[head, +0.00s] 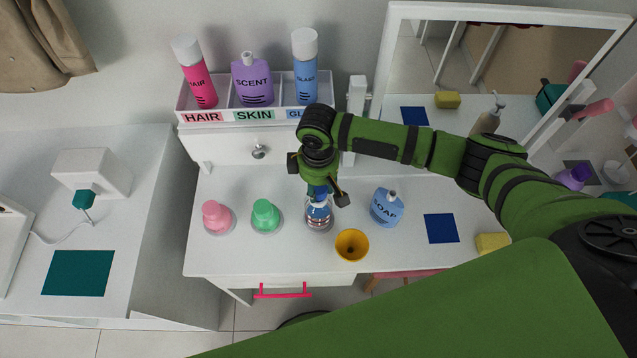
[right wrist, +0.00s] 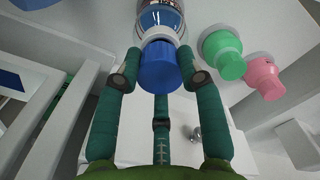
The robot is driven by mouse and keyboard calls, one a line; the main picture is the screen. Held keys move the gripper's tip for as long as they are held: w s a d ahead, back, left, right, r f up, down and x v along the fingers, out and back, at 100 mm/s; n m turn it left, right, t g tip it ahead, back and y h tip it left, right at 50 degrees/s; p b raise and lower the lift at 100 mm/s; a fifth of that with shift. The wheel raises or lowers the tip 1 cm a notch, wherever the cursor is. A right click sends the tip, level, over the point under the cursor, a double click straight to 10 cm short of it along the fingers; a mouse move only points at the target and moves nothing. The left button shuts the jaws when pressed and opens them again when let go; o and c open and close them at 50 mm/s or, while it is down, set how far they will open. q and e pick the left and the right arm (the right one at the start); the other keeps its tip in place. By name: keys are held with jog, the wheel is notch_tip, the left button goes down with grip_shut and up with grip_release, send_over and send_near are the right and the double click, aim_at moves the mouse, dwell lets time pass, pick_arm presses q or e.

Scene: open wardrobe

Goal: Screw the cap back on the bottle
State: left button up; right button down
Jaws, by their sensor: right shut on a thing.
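A clear bottle (head: 319,217) stands upright on the white dressing table, also at the top of the right wrist view (right wrist: 161,17). A blue cap (right wrist: 158,68) is at the bottle's mouth, in line with it, against a pale ring at the neck. Whether its thread is engaged cannot be told. My right gripper (right wrist: 160,80) has its fingers shut around the cap; in the head view it points down over the bottle, hiding most of the cap. My left gripper is not in view.
A green-topped bottle (head: 265,214) and a pink-topped bottle (head: 215,215) stand left of the clear bottle. A yellow funnel (head: 352,245) and a blue soap bottle (head: 386,208) are close on its right. A labelled rack (head: 222,116) and a mirror (head: 520,15) stand behind.

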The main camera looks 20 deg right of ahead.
aim_at(318, 188)
jog(key=shift+f, duration=0.45)
jog(key=c, duration=0.7)
grip_release()
notch_tip(318, 188, up, 12)
